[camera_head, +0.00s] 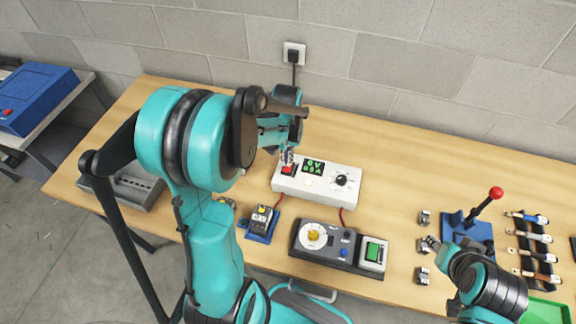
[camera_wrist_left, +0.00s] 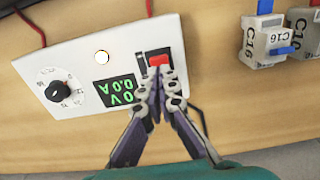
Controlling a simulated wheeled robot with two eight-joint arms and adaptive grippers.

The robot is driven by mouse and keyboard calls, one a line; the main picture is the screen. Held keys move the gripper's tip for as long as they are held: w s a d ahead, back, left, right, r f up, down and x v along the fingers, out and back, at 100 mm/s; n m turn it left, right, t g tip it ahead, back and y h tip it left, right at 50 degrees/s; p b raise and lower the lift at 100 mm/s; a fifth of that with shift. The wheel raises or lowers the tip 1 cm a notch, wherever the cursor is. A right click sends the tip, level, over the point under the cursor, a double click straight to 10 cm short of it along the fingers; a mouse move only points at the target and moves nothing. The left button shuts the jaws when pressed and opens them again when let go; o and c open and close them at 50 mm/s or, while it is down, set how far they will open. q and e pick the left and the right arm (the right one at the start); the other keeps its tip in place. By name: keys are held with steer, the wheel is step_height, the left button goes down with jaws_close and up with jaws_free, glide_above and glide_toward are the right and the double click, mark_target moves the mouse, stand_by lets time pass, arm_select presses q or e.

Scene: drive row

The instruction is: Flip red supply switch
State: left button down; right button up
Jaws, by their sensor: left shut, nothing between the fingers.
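The white power supply (camera_head: 320,184) stands on the bench at the back, with a green-lit display (camera_head: 313,166) and a black dial (camera_head: 342,180). Its red switch (camera_head: 288,170) is at the left end of its top. In the left wrist view the red switch (camera_wrist_left: 158,59) sits in a black frame beside the display (camera_wrist_left: 115,92), which reads 0V and 0.0A. My left gripper (camera_wrist_left: 160,80) is shut and empty, its tips right at the switch's edge; I cannot tell whether they touch.
A dark meter unit (camera_head: 323,245) and a blue-based device (camera_head: 262,223) stand in front of the supply. A blue lever stand with a red knob (camera_head: 496,193) and a tool rack (camera_head: 532,245) are at right. Breakers (camera_wrist_left: 270,35) show in the left wrist view.

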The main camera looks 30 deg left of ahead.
mark_target(287, 168)
arm_select(q)
steer(key=shift+f+b, duration=1.2)
steer(key=shift+f, duration=0.2)
stand_by(0.6)
steer(key=shift+r, duration=0.2)
steer(key=shift+r+p, duration=2.7)
steer(key=shift+r, duration=0.7)
